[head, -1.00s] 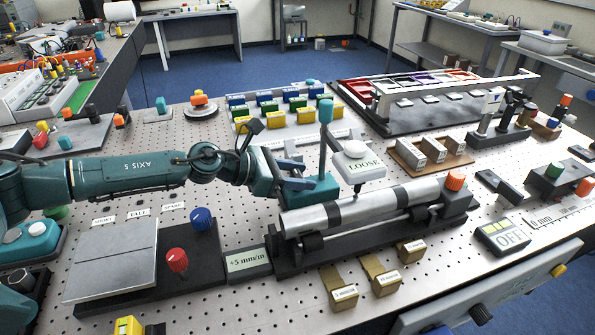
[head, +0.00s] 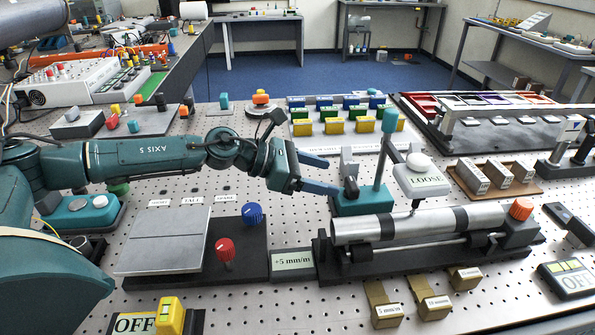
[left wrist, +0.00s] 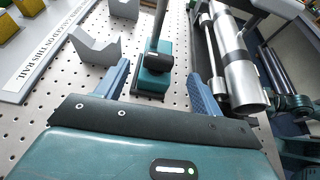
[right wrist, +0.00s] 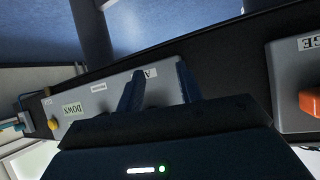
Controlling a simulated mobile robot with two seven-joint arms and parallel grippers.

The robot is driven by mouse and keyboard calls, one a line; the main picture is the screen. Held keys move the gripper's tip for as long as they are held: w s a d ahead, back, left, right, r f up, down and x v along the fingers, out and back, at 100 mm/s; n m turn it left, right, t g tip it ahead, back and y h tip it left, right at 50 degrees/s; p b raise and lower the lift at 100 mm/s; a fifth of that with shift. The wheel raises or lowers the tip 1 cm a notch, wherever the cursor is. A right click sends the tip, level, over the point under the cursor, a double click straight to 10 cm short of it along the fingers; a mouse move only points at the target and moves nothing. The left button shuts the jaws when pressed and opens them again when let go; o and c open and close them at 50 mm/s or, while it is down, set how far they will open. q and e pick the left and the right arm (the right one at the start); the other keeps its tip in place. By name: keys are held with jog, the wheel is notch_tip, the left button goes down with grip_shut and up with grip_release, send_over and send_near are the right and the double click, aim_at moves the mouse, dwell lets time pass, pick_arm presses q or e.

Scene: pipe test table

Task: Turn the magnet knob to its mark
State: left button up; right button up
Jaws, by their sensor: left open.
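The black magnet knob (head: 351,190) sits on the left end of the teal magnet base (head: 372,202), which carries a teal post and the LOOSE indicator (head: 420,180). The left wrist view also shows the knob (left wrist: 154,62) on its base (left wrist: 150,84). My left gripper (head: 331,175) is open and empty, its fingers pointing at the knob from the left. In the left wrist view, the fingers (left wrist: 158,72) lie on either side of the base's near end. The mark is too small to make out. My right gripper (right wrist: 159,68) is open, before a grey panel, away from the table top.
A metal pipe (head: 420,222) on a black rail lies close in front of the base. Grey V-blocks (left wrist: 97,46) stand beside it. Red (head: 225,250) and blue (head: 252,214) knobs stand to the left. Brass blocks (head: 383,304) lie in front.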

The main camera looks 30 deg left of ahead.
pick_arm(q)
jog(key=b+v, duration=0.1)
jog(key=v, duration=0.4)
jog(key=shift+s+a+r, duration=0.15)
jog(key=shift+s+a, duration=0.05)
jog(key=shift+a, duration=0.05)
